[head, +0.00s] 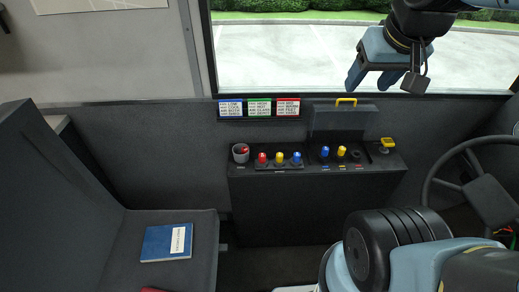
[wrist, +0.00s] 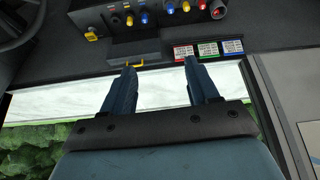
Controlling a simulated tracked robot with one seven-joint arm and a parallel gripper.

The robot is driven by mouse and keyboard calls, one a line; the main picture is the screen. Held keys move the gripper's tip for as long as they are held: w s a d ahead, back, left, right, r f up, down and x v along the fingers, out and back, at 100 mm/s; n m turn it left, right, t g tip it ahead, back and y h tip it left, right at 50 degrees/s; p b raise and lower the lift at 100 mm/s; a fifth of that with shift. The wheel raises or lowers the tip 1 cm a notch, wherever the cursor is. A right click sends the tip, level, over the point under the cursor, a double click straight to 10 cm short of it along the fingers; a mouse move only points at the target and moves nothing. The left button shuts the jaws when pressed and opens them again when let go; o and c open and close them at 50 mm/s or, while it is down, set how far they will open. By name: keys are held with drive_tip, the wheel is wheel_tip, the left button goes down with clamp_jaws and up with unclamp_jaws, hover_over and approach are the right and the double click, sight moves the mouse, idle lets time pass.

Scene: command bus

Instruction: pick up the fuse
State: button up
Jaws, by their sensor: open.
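Several coloured fuse-like pieces stand upright on the dark console (head: 300,200) below the window. One row has a red piece (head: 262,159), a yellow piece (head: 279,158) and a blue piece (head: 297,158). Right of it stand another blue piece (head: 325,152) and yellow piece (head: 341,152), beside a black, empty-looking socket (head: 357,155). A grey cup (head: 240,153) at the left end holds something red. I cannot tell which is the fuse. My gripper (head: 382,82) is open and empty, above the console in front of the window. Its spread fingers also show in the wrist view (wrist: 159,66).
A raised box with a yellow handle (head: 346,101) stands behind the console. A yellow-topped lever (head: 386,145) is at the right end. The steering wheel (head: 432,190) is further right. A seat with a blue book (head: 166,242) is at left. Label cards (head: 259,107) hang below the window.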

drive_tip(key=w+a+f+n+g, duration=0.2)
drive_tip(key=w+f, duration=0.2)
drive_tip(key=w, duration=0.5)
drive_tip(key=n+g, duration=0.4)
drive_tip(key=n, duration=0.2)
hover_over(262, 155)
wheel_tip(262, 155, down, 27)
wheel_tip(262, 155, down, 14)
drive_tip(key=shift+w+r, duration=0.1)
drive_tip(key=shift+r, duration=0.15)
clamp_jaws()
